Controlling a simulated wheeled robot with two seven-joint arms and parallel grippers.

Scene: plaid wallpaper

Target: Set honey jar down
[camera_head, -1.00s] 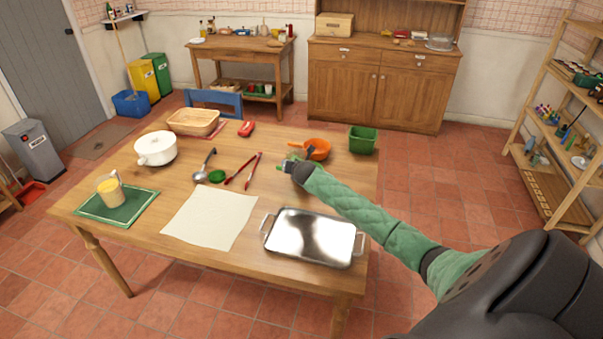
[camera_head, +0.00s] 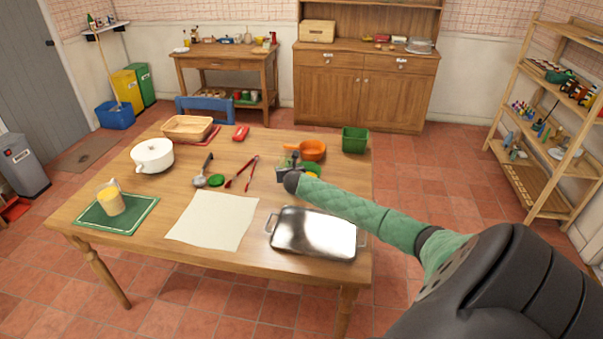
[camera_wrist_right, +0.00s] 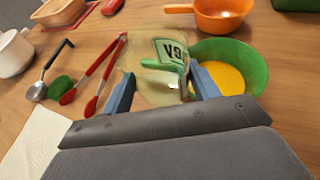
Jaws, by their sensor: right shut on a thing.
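In the head view the right gripper (camera_head: 288,172) is over the far right part of the wooden table (camera_head: 180,245), and the jar is small and partly hidden there. I cannot tell whether the jar's base touches the table. My left gripper is in neither view.
A green bowl with yellow contents (camera_wrist_right: 257,65) is close on the jar's right. An orange pan (camera_head: 312,150) is behind. Red tongs (camera_head: 243,173) and a ladle (camera_head: 203,172) lie left. A metal tray (camera_head: 315,233) is in front.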

